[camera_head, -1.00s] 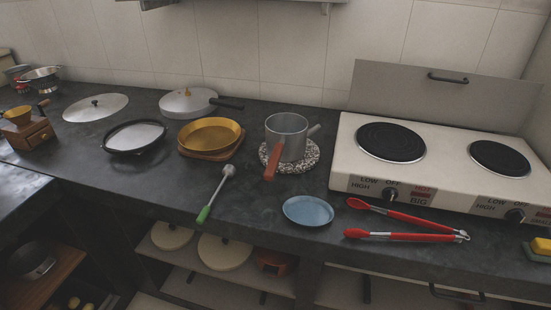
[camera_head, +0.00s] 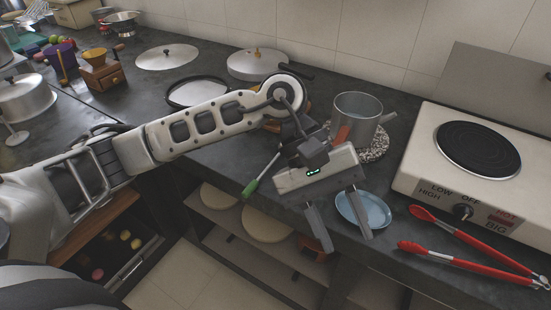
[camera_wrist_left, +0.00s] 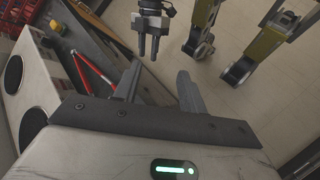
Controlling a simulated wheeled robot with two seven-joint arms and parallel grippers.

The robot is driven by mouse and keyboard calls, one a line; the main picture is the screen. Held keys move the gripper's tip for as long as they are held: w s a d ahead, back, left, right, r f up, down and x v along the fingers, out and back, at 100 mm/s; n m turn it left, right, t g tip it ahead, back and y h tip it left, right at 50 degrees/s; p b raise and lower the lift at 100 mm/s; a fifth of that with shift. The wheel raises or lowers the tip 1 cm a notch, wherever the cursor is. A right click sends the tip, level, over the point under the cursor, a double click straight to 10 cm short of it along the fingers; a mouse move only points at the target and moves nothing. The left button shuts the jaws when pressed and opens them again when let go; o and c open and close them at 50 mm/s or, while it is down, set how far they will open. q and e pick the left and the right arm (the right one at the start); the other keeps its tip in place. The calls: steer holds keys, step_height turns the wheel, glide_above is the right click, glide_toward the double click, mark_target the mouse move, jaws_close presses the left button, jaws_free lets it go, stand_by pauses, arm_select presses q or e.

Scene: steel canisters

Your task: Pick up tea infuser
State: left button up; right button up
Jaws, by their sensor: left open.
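The tea infuser (camera_head: 250,188) appears to be the long utensil with a green handle at the counter's front edge in the head view. Only its green end and a bit of shaft show; my left gripper and wrist hide the rest. My left gripper (camera_head: 347,243) is open and empty, right of the green handle, its fingers pointing down in front of the blue plate (camera_head: 362,210). In the left wrist view nothing lies between its fingers (camera_wrist_left: 159,68), and no infuser shows. A second dark gripper (camera_wrist_left: 149,52), apparently my right, shows there; its opening is unclear.
A grey saucepan (camera_head: 357,113) stands on a speckled trivet (camera_head: 377,150) behind my left gripper. Red tongs (camera_head: 470,262) and a white hotplate (camera_head: 425,160) are to the right. Lids lie along the back. Open shelves with pale lids (camera_head: 268,224) are below the counter.

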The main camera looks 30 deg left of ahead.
arm_select(q)
steer(key=w+a+m+t+y, duration=0.35)
steer(key=w+a+y, duration=0.25)
steer(key=a, duration=0.5)
steer(key=m+y, duration=0.1)
steer(key=y, duration=0.3)
glide_toward(249, 189)
steer(key=shift+t, duration=0.45)
steer(key=shift+s+a+f, duration=0.15)
steer(key=shift+a+f, duration=0.1)
steer(key=shift+f, duration=1.15)
steer(key=shift+s+a+f, duration=0.15)
steer(key=shift+a+f, duration=0.1)
steer(key=shift+f, duration=1.15)
steer(key=shift+s+a+f, duration=0.15)
steer(key=shift+a+f, duration=0.1)
steer(key=shift+f, duration=1.1)
steer(key=shift+c, duration=0.2)
jaws_close()
